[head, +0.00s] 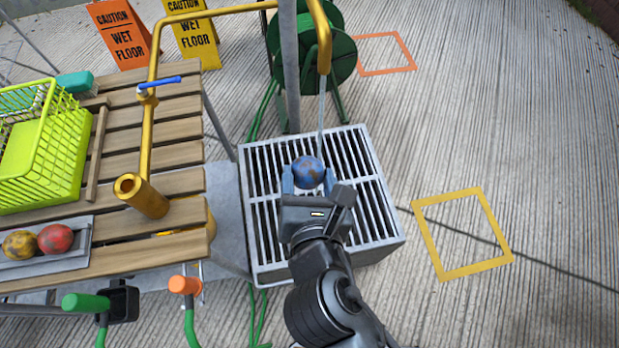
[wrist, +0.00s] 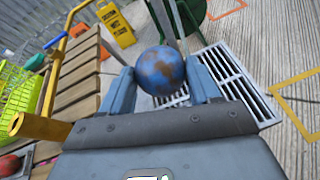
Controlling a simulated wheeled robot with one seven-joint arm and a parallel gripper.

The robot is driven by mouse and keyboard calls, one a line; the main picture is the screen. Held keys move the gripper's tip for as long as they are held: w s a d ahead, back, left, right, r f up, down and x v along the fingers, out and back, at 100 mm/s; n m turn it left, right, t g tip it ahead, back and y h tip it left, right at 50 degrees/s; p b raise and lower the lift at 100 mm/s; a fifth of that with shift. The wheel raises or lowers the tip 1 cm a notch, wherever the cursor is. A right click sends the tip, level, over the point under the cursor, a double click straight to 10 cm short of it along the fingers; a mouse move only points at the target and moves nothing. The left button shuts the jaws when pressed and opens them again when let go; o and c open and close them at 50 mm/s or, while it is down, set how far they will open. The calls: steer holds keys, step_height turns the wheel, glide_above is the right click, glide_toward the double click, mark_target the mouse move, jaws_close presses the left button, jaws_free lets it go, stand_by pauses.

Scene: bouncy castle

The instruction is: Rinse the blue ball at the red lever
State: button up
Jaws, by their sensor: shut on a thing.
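My gripper (head: 307,182) is shut on the blue ball (head: 308,171), which has brown patches, and holds it over the metal grate (head: 262,215). The ball also shows between the fingers in the wrist view (wrist: 160,70). A yellow pipe spout (head: 321,62) hangs above. A thin pale line like a water stream (head: 321,112) comes down from it to the ball's top or just behind it; I cannot tell which. A blue lever (head: 160,85) sits on the yellow pipe (head: 150,118). I see no red lever.
A slatted wooden table (head: 180,130) stands left, with a lime basket (head: 75,160) and a tray (head: 75,262) holding a yellow and a red ball. A grey post (head: 290,60) and green hose reel (head: 340,45) stand behind the grate.

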mark_target(316, 162)
steer(key=w+d+f+b, duration=0.2)
steer(key=w, duration=1.1)
steer(key=shift+w+d+f, duration=0.15)
steer(key=shift+d+f, duration=0.05)
steer(key=shift+f, duration=0.15)
steer(key=shift+d+p, duration=0.55)
steer(key=shift+p, duration=0.2)
stand_by(0.4)
steer(key=shift+a, duration=0.1)
steer(key=shift+a, duration=0.5)
steer(key=shift+s+a+p, duration=0.2)
steer(key=shift+s+p, duration=0.1)
steer(key=shift+s, duration=1)
steer(key=shift+s+a+p, duration=0.25)
steer(key=shift+s, duration=1.1)
steer(key=shift+s+a+p, duration=0.2)
steer(key=shift+s+p, duration=0.1)
steer(key=shift+s, duration=1)
